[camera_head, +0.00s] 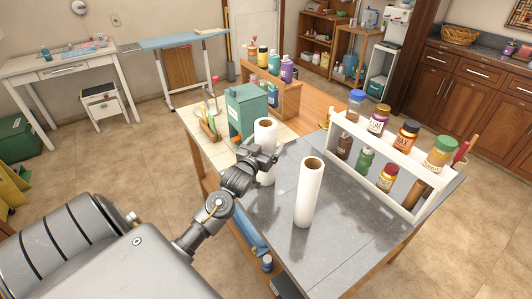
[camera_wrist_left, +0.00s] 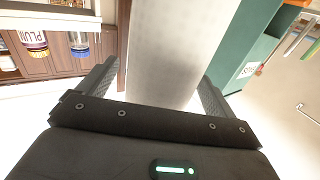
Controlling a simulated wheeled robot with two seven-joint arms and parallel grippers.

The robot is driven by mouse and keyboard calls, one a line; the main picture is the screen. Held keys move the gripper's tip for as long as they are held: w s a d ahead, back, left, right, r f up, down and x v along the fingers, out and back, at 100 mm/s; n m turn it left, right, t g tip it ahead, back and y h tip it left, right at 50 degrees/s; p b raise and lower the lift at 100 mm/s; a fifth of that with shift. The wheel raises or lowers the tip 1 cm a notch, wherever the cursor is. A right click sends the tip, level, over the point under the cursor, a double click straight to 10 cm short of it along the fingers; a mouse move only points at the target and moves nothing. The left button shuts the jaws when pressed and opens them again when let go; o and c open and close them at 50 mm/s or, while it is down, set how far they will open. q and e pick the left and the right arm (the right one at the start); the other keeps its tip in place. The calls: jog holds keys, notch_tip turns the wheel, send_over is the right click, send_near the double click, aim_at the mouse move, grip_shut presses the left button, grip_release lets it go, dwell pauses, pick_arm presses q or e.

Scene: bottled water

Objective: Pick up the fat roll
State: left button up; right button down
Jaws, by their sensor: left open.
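Two white upright rolls stand on the grey tabletop. The rear roll (camera_head: 265,131) is shorter and looks a little thicker for its distance; the front roll (camera_head: 308,198) is tall and slim. My left gripper (camera_head: 267,158) is at the middle of the rear roll, hiding part of it. In the left wrist view the rear roll (camera_wrist_left: 178,45) stands between the two open fingers of the left gripper (camera_wrist_left: 158,88). Whether either finger touches it I cannot tell. My right gripper is not in view.
A teal box (camera_head: 246,112) stands just behind the rear roll. A white rack (camera_head: 396,158) with several bottles and jars stands to the right. A wooden shelf (camera_head: 283,97) with bottles is behind. The grey tabletop (camera_head: 345,240) is clear around the front roll.

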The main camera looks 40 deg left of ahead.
pick_arm(q)
jog(key=c, duration=1.1)
